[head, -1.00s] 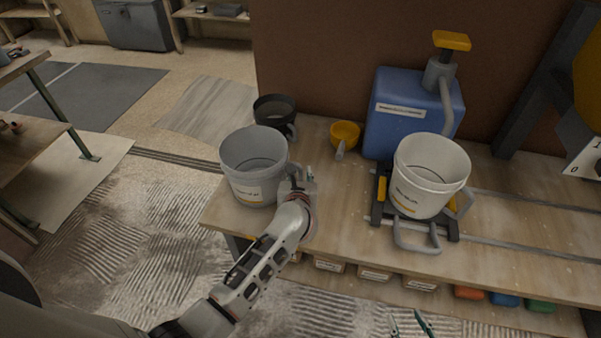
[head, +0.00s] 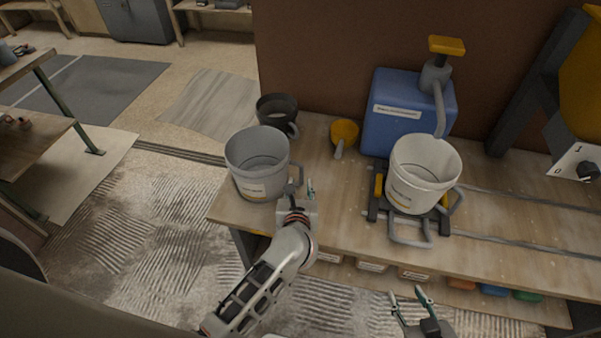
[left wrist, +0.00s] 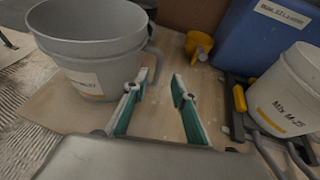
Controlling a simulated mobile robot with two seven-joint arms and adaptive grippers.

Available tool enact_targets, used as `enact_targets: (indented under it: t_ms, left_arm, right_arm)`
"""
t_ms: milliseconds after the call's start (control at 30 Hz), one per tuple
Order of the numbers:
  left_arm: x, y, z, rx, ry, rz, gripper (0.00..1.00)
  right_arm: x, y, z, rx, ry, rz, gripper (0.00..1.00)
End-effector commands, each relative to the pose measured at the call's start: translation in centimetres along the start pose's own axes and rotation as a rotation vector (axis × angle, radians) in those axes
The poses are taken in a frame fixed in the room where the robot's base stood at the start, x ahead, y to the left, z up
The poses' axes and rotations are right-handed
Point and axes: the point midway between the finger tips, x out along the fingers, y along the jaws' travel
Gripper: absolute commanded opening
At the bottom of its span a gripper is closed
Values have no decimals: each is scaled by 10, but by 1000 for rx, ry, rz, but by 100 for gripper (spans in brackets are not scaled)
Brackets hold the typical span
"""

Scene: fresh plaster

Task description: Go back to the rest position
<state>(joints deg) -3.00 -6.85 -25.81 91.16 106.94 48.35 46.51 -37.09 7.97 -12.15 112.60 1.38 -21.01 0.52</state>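My left gripper (head: 303,189) is at the front of the workbench, just right of the grey bucket (head: 257,165). In the left wrist view its two green-edged fingers (left wrist: 157,104) are spread apart with nothing between them. The grey bucket stands upright at the bench's left end, its handle beside the gripper; it also shows in the left wrist view (left wrist: 85,42). My right gripper (head: 411,298) is in front of the bench at the bottom of the head view, its fingers apart and empty.
A white bucket (head: 424,165) stands on a dark stand (head: 441,225) before a blue container (head: 390,130). A yellow scoop (head: 343,133) and a black pot (head: 272,107) are at the back. Labelled bins (head: 372,266) sit below the bench (head: 330,222). The floor to the left is largely open.

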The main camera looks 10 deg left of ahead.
Motion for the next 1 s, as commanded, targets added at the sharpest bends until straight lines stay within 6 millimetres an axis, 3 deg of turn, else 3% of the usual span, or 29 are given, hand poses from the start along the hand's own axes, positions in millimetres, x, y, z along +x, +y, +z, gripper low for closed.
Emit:
enact_targets:
  t_ms: [200, 767, 867, 1000]
  left_arm:
    - [-18, 0, 0, -2, 0, 0, 26]
    - [-19, 0, 0, 4, -2, 1, 26]
    - [-21, 7, 3, 68, -33, 5, 26]
    - [-33, 26, 20, 365, -166, 21, 26]
  right_arm:
    - [-5, 1, -8, 0, 2, 0, 40]
    - [-4, 0, -1, -1, -9, -2, 40]
    - [-4, 0, -2, -1, -9, -2, 40]
    - [-4, 0, -3, -1, -7, -2, 40]
